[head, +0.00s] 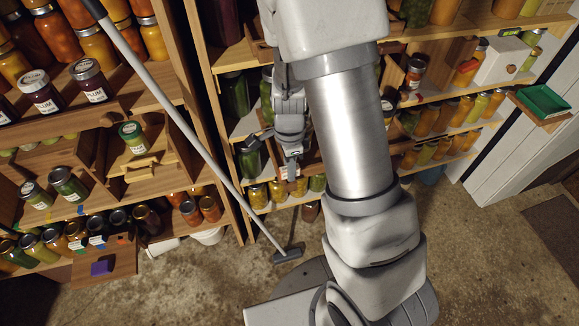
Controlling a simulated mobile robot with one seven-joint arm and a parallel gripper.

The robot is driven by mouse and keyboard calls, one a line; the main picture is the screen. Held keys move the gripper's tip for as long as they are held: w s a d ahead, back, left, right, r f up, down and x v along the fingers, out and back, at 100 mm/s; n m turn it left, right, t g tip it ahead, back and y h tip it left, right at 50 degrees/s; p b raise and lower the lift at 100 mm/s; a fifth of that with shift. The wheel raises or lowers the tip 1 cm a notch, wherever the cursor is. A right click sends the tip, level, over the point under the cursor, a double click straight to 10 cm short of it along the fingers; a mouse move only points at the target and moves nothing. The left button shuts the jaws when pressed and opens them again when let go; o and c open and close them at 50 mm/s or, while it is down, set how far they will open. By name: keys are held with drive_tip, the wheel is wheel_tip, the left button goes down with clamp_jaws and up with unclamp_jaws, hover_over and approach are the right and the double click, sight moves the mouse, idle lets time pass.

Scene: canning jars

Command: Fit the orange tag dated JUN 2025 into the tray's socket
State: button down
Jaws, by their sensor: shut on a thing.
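My gripper (291,153) points down in front of the middle shelves, left of my arm's big cylinder. It is shut on a small pale piece with a reddish tint (290,173), whose face is too small to read. I cannot tell for certain that this is the orange tag dated JUN 2025. A wooden tray-like edge (311,163) shows just behind and right of the gripper. Its socket cannot be made out, nor whether the held piece touches it.
Jars (257,194) crowd the shelves near the gripper. A purple block (102,267) is on a low board at left. A green bin (543,100) sits at right. The floor (205,285) is clear in front.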

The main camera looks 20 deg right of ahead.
drive_tip(key=shift+f+b, duration=0.55)
drive_tip(key=shift+f, duration=0.35)
idle(0.6)
drive_tip(key=c, duration=0.7)
unclamp_jaws()
drive_tip(key=shift+r, duration=0.1)
wheel_tip(320, 180, up, 17)
drive_tip(key=p, duration=0.3)
drive_tip(key=shift+r, duration=0.2)
drive_tip(key=s+r+n+t, duration=0.2)
drive_tip(key=s+r+n, duration=0.2)
drive_tip(key=n, duration=0.2)
drive_tip(key=s+r+n+t, duration=0.1)
drive_tip(key=s+r+n, duration=0.4)
drive_tip(key=n, duration=0.1)
drive_tip(key=s+r+n+t, duration=0.2)
drive_tip(key=s+r+n, duration=0.3)
drive_tip(key=n, duration=0.1)
drive_tip(key=shift+t, duration=0.3)
